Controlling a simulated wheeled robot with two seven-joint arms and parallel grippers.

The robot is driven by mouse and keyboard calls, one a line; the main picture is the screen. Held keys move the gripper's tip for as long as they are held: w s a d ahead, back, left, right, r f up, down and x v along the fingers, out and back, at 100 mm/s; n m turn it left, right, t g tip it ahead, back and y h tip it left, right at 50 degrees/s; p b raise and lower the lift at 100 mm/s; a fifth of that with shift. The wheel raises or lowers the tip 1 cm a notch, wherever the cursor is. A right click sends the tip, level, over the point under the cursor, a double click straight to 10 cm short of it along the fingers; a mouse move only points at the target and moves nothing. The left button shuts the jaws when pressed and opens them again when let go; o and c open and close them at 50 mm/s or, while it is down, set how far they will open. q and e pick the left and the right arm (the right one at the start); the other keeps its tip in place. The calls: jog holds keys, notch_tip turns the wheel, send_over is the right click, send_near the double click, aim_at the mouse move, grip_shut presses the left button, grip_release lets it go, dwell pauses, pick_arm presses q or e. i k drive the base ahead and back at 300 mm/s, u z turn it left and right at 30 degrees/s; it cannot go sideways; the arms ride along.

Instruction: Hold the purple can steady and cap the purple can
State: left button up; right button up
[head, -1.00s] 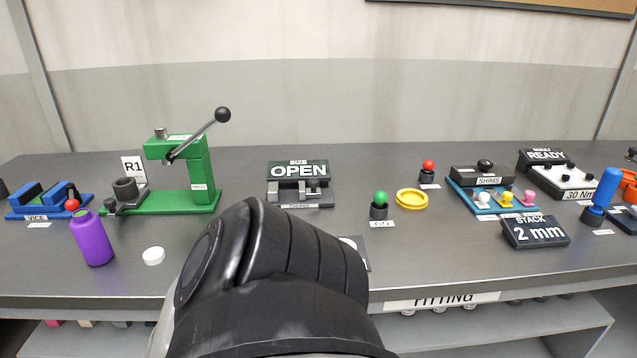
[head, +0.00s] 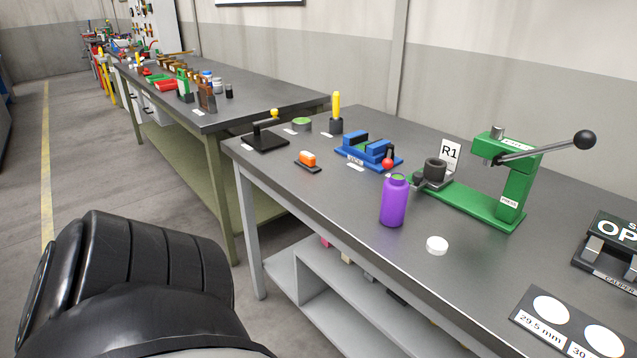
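The purple can (head: 394,203) stands upright on the grey workbench, near its front edge. Its top shows a greenish opening with no cap on it. A small white round cap (head: 437,245) lies flat on the bench just to the right of the can and closer to the front edge. The two are apart. A black part of my own arm fills the lower left of the view. Neither gripper's fingers show in the head view, and nothing touches the can or the cap.
A green press (head: 507,190) with a long lever stands behind and right of the can. A blue vice (head: 366,150) is behind it. A dark gauge plate (head: 541,334) with white discs lies at the front right. Bench around the cap is clear.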

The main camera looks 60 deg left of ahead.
aim_at(395, 188)
jog(key=u, duration=1.45)
